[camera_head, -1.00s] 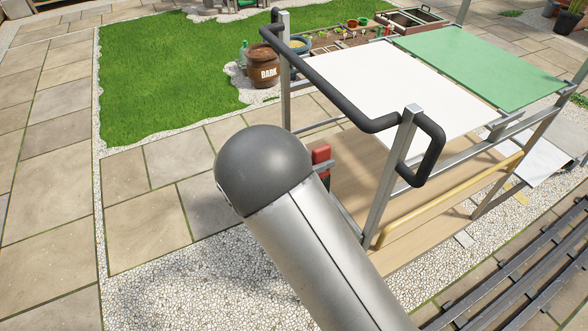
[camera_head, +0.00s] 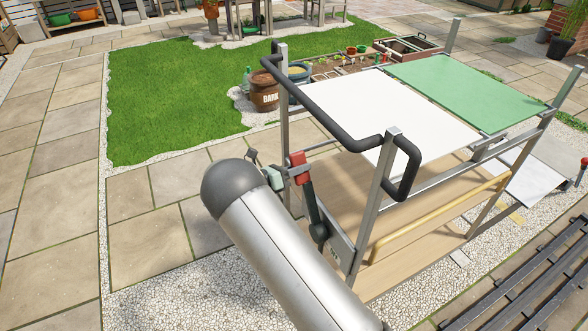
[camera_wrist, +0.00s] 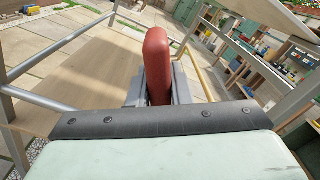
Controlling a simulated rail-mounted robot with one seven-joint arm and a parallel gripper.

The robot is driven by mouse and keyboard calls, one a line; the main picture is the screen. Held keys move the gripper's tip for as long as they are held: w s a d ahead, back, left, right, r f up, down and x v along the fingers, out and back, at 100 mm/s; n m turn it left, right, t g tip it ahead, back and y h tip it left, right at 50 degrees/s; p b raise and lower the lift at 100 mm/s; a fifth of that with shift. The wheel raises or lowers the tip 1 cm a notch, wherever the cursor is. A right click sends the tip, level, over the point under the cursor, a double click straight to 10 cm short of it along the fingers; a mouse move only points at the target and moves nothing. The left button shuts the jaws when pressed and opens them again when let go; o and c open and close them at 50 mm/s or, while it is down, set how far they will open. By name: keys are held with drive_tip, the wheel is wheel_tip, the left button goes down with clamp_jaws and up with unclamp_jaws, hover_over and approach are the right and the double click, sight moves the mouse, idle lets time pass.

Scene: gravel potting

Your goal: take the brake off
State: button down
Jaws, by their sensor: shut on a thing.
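The brake lever (camera_head: 312,208) is a dark bar with a red grip at its top, on the near end of the cart. It stands steeply, its top leaning a little left in the head view. My gripper (camera_head: 299,170) is shut on the red grip. The lever's lower end meets a grey plate (camera_head: 341,250) on the cart frame. The lever's shaft is hidden in the wrist view.
The cart has a black push handle (camera_head: 331,127), a white panel (camera_head: 350,105), a green panel (camera_head: 460,88) and a wooden lower deck (camera_head: 420,215). Frame posts stand close beside my gripper. Dark rails (camera_head: 530,270) lie at the lower right. Paving and gravel are open at left.

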drive_tip(key=shift+a+f, duration=0.1)
drive_tip(key=c, duration=1.3)
unclamp_jaws()
drive_tip(key=shift+w+f, duration=0.1)
drive_tip(key=shift+w, duration=0.05)
drive_tip(key=b+v, duration=0.1)
drive_tip(key=v, duration=1.6)
drive_tip(key=shift+s+a+b, duration=0.15)
drive_tip(key=shift+s+b, duration=0.1)
drive_tip(key=shift+b, duration=0.05)
